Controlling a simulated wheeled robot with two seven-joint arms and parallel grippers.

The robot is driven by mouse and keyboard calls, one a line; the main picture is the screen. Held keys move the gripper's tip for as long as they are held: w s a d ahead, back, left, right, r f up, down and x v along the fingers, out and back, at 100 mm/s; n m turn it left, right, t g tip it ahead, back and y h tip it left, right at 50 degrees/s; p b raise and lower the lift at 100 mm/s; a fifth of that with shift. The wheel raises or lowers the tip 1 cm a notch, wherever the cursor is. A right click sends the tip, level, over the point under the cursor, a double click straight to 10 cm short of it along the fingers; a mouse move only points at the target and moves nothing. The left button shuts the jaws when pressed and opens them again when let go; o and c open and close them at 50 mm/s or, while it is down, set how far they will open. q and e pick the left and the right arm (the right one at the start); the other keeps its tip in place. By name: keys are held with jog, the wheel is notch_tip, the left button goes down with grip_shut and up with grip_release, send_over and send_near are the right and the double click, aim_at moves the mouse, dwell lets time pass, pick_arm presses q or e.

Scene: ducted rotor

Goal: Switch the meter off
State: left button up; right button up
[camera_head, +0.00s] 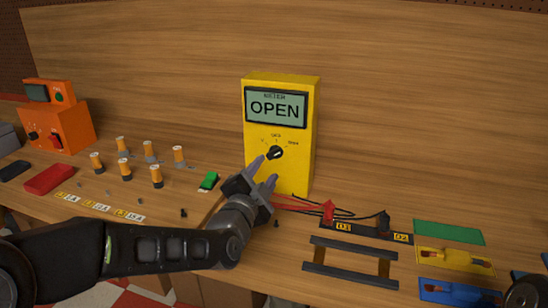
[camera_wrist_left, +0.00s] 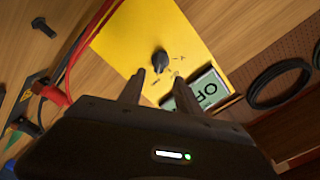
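The yellow meter (camera_head: 308,140) stands upright on the bench against the wooden back panel. Its display (camera_head: 275,108) reads OPEN. Its black dial knob (camera_head: 275,153) sits below the display, with small labels around it that are too small to read surely. My left gripper (camera_head: 263,172) is in front of the meter, just below and left of the knob, with its fingers apart and nothing between them. In the left wrist view the knob (camera_wrist_left: 160,61) lies just beyond the gap between the open fingertips (camera_wrist_left: 160,88), apparently untouched.
Red and black probe leads (camera_head: 328,212) lie right of the meter, near a dark rack (camera_head: 350,262). Coloured mats (camera_head: 447,232) lie at the right. Several orange-and-white cylinders (camera_head: 125,170), a green piece (camera_head: 209,181) and an orange device (camera_head: 62,128) stand or lie left.

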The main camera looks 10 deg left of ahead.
aim_at(275, 155)
pick_arm(q)
jog(key=w, duration=0.4)
jog(key=w+p, duration=0.1)
jog(key=w, duration=0.2)
jog(key=shift+w+d, duration=0.1)
jog(key=shift+d, duration=0.15)
grip_shut()
dwell(0.3)
